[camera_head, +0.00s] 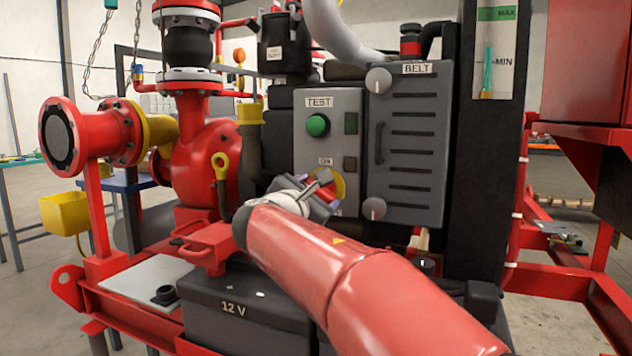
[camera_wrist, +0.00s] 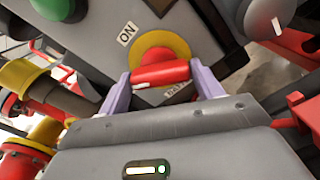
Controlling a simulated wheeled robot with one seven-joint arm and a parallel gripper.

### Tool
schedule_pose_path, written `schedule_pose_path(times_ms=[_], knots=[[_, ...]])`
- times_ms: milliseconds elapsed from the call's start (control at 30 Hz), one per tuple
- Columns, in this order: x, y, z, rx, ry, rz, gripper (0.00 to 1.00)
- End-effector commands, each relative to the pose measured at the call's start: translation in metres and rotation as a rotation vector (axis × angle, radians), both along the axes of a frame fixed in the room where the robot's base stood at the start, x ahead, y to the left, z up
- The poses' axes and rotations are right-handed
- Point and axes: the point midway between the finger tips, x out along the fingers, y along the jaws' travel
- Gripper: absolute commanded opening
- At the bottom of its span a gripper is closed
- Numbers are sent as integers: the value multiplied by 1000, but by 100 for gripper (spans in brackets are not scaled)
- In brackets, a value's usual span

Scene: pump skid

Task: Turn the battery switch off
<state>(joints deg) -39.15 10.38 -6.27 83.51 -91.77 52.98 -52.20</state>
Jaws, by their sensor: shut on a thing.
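The battery switch has a red handle (camera_wrist: 160,74) on a round yellow plate (camera_wrist: 162,45). It sits low on a grey panel (camera_head: 345,110), with an "ON" label at its upper left in the wrist view. In the head view the yellow plate (camera_head: 340,184) shows partly behind my gripper (camera_head: 322,190). In the wrist view my gripper (camera_wrist: 161,80) has its two purple fingers at both ends of the red handle, shut on it. The handle lies nearly level across the wrist picture. A lower label is mostly hidden behind the handle and a finger.
A green button (camera_head: 317,125) marked TEST is above the switch. A grey louvred BELT cover (camera_head: 407,145) with two knobs is close on the right. A 12 V battery (camera_head: 245,310) is below my arm. Red pump piping (camera_head: 200,160) stands to the left.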

Motion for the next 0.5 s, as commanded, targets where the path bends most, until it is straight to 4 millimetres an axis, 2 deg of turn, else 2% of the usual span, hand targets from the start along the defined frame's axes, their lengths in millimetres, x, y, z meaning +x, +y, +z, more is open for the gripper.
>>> schedule_pose_path(times_ms=[500], knots=[[0, 0, 2, -407, 151, 1, 43]])
